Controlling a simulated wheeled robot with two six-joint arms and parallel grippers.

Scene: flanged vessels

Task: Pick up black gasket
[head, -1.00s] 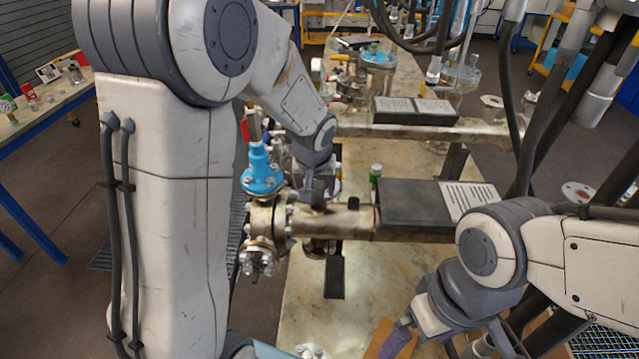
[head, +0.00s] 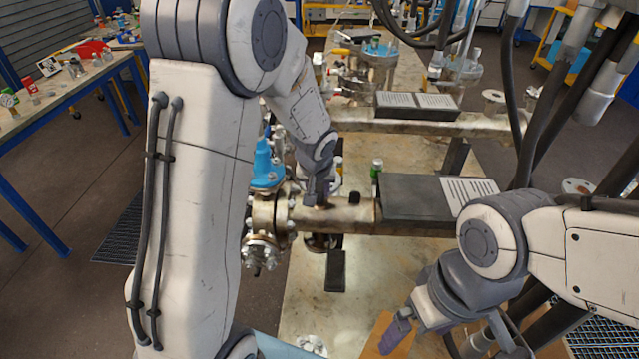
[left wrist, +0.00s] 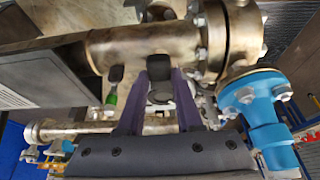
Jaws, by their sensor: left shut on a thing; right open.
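My left gripper (head: 318,200) is at the top of the metal pipe, just right of the flanged joint. In the left wrist view its purple fingers (left wrist: 158,78) are closed around a small black piece, which I take to be the black gasket (left wrist: 157,68), close against the pipe. In the head view the gripper hides most of that piece. A second small black piece (head: 354,198) stands on the pipe to its right. My right gripper (head: 397,333) is open and empty over the near right part of the table.
The pipe (head: 345,216) runs across the table, with a blue valve (head: 267,165) at its left end and a dark box (head: 415,198) at its right. A black plate (head: 335,270) lies in front.

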